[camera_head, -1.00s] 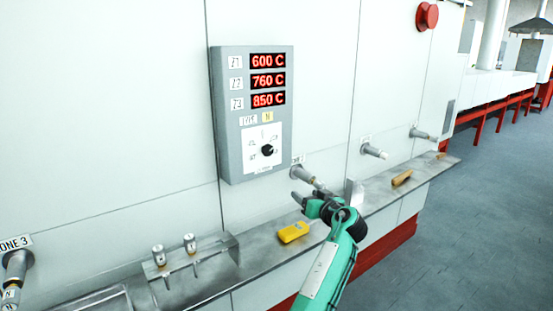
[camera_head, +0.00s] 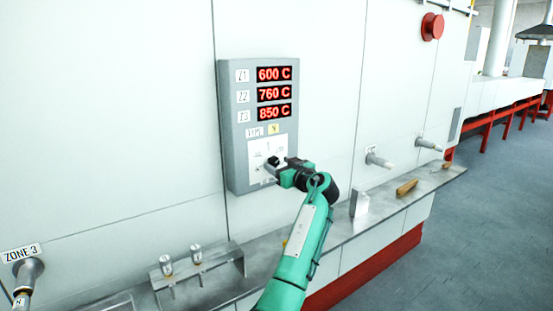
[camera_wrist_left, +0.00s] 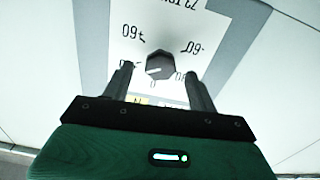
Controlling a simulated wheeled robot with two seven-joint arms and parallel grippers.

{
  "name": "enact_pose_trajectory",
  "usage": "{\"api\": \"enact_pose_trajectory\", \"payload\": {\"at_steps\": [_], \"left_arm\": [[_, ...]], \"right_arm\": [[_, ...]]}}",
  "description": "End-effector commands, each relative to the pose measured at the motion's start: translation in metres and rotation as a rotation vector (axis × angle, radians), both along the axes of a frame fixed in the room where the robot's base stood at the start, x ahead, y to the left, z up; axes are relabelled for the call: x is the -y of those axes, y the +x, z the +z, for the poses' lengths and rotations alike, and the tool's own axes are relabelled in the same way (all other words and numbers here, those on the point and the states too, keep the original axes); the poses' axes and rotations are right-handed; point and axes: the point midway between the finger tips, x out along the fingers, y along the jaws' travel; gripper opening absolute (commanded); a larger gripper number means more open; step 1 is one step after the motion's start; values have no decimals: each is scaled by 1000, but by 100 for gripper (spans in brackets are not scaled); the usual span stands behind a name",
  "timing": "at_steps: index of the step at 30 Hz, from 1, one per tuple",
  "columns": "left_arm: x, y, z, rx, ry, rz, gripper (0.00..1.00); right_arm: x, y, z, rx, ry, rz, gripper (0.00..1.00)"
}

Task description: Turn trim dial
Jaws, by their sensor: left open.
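The trim dial is a small black knob on a white scale plate (camera_head: 259,150) low on the grey control panel (camera_head: 236,170). In the left wrist view the trim dial (camera_wrist_left: 160,65) sits just beyond and between the two fingertips, with printed numbers around it. My left gripper (camera_head: 274,164) is at the panel, in front of the dial, and hides most of it in the head view. In the left wrist view my left gripper (camera_wrist_left: 160,80) is open, one finger on each side of the dial. Contact cannot be told. My right gripper is not in view.
Red displays (camera_head: 274,93) read 600, 760 and 850 C. Below, a metal ledge (camera_head: 340,225) carries a rack (camera_head: 210,272) with two metal cylinders and a wooden piece (camera_head: 406,187). Pipe stubs (camera_head: 378,160) stick out of the wall at right. A red button (camera_head: 432,26) is higher up.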

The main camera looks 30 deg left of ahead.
Motion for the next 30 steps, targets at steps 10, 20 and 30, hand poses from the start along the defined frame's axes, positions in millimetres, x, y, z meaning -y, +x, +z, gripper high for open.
{"api": "enact_pose_trajectory", "payload": {"at_steps": [10,20,30], "left_arm": [[-20,8,0,1,-1,0,59],[-20,8,0,1,0,0,30],[-20,8,-1,-16,7,0,14]], "right_arm": [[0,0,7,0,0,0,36],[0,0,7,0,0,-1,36],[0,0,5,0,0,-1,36]]}}
